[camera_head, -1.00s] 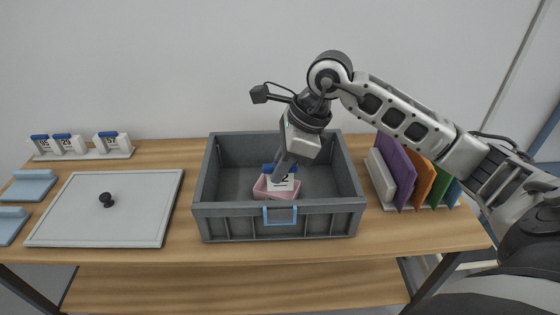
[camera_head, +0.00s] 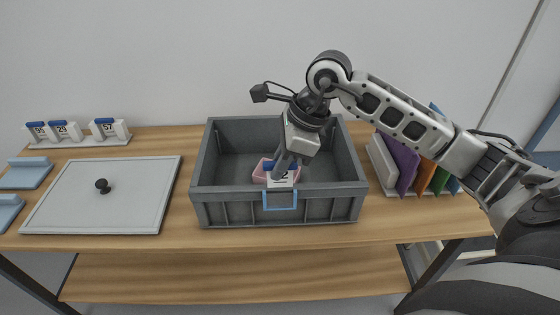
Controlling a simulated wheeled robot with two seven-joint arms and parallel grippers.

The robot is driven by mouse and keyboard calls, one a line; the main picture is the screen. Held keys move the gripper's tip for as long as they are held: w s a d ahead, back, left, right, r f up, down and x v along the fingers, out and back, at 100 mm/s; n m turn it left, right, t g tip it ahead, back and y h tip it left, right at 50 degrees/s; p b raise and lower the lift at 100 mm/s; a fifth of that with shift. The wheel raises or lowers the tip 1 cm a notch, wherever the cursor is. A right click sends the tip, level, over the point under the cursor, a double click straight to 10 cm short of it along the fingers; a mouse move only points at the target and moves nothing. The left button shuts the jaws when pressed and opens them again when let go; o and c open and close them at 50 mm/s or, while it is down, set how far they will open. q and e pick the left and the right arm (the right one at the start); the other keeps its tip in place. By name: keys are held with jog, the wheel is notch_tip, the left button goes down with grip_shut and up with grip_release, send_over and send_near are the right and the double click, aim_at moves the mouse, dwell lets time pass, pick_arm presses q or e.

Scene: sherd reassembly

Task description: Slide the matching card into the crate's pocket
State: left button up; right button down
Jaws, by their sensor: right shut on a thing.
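The grey open crate (camera_head: 208,196) stands in the middle of the table. Its front wall carries a pocket (camera_head: 280,207) with a blue outline. My right gripper (camera_head: 283,167) is shut on a white card (camera_head: 281,179) with a blue top edge. The card is upright at the crate's front wall, straight above the pocket. Its lower edge looks close to the pocket's top; I cannot tell if it has entered. The gripper partly hides the card's number. Other cards, 95 (camera_head: 38,133), 29 (camera_head: 64,132) and 57 (camera_head: 109,129), stand in a rack at the back left. My left gripper is out of view.
A pink container (camera_head: 261,173) sits inside the crate behind the card. A grey lid (camera_head: 130,200) with a black knob lies to the left. Light blue trays (camera_head: 25,175) are at the far left. Coloured folders (camera_head: 402,165) stand in a rack on the right.

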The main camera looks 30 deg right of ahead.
aim_at(272, 194)
jog(key=shift+f, duration=0.1)
jog(key=shift+f+b, duration=0.5)
jog(key=shift+b, duration=0.05)
jog(key=shift+f+b, duration=0.7)
dwell(0.7)
jog(key=shift+f+b, duration=1.05)
jog(key=shift+b, duration=0.2)
